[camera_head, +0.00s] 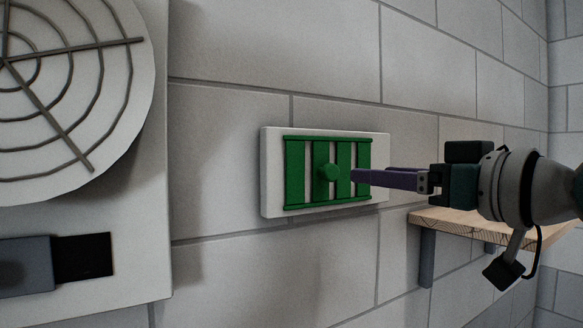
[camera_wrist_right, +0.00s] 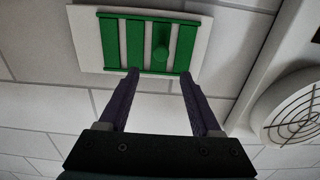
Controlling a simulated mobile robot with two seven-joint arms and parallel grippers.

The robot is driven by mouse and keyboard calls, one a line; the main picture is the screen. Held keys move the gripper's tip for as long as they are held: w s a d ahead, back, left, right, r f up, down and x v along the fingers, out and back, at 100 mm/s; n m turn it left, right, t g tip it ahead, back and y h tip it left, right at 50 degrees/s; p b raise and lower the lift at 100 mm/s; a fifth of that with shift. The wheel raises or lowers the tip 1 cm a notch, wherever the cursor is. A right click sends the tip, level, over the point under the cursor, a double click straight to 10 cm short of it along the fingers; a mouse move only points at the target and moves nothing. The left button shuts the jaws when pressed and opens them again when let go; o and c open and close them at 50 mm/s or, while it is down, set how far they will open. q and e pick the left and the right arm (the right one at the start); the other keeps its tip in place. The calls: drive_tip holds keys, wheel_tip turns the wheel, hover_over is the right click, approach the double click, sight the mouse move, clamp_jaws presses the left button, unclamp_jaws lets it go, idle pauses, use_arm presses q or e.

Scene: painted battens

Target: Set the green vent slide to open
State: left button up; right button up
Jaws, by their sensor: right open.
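The green vent slide (camera_head: 292,172) is a set of upright green bars between two green rails on a white wall plate (camera_head: 272,200). White strips show between the bars. My left gripper is not in view.
A round grille (camera_head: 140,75) on a pale panel (camera_head: 150,270) stands out at the left. A grey block (camera_head: 22,268) beside a dark opening (camera_head: 84,257) is below it. A wooden shelf (camera_head: 440,222) is under my right arm. The wall around the vent is bare.

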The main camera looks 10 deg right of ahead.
sight(334, 171)
drive_tip(key=p+x, duration=0.3)
drive_tip(key=x, duration=0.4)
drive_tip(key=shift+w+a, duration=0.35)
drive_tip(key=shift+w, duration=0.4)
clamp_jaws()
drive_tip(key=shift+f, duration=0.1)
idle(0.7)
